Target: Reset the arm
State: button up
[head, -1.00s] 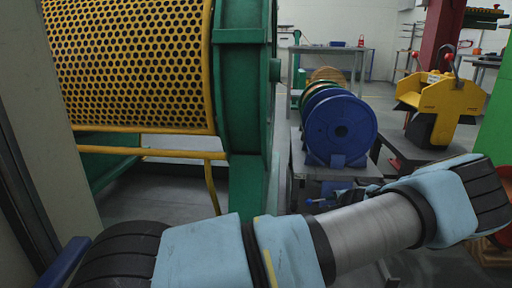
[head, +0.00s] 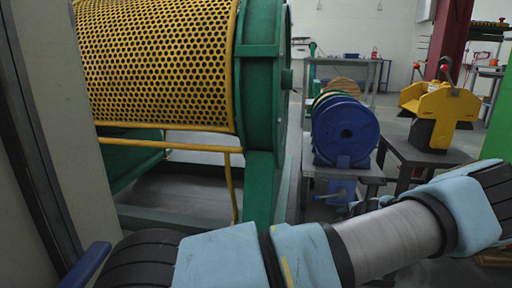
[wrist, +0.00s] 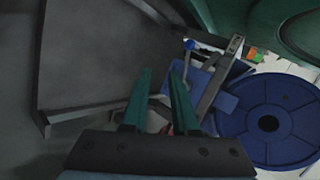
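My arm (head: 390,238) with light blue covers and a bare metal section stretches across the bottom of the head view, rising to the right. My gripper cannot be made out clearly in the head view. In the wrist view, my gripper (wrist: 161,75) shows two green fingers standing apart with a gap between them. Nothing is seen held between them. Beyond the fingers are a blue tool with a ball-ended lever (wrist: 189,45) and a large blue spool (wrist: 268,123) to the right.
A green machine (head: 262,90) with a yellow perforated guard (head: 160,65) stands at left. Blue and other spools (head: 346,133) stand in a row on a grey bench (head: 370,174). A yellow device (head: 440,103) sits on a dark table (head: 405,150). Open floor lies behind.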

jog(key=s+a+r+n+g+y+p, duration=0.1)
jog(key=a+r+n+g, duration=0.25)
jog(key=a, duration=0.75)
jog(key=s+a+r+n+g+y+p, duration=0.15)
jog(key=a+r+n, duration=0.35)
jog(key=a, duration=0.7)
jog(key=s+a+r+n+g+h+p, duration=0.2)
jog(key=s+a+r+n, duration=0.1)
jog(key=s+a+r, duration=0.7)
jog(key=s+a+r+n+g+h+p, duration=0.25)
jog(key=s+a+r, duration=0.25)
jog(key=s+r, duration=0.55)
notch_tip(320, 180, up, 35)
jog(key=s+p, duration=0.1)
jog(key=p, duration=3.5)
jog(key=shift+s+t+y+p, duration=0.15)
jog(key=shift+t+y+p, duration=0.15)
jog(key=shift+t+p, duration=0.05)
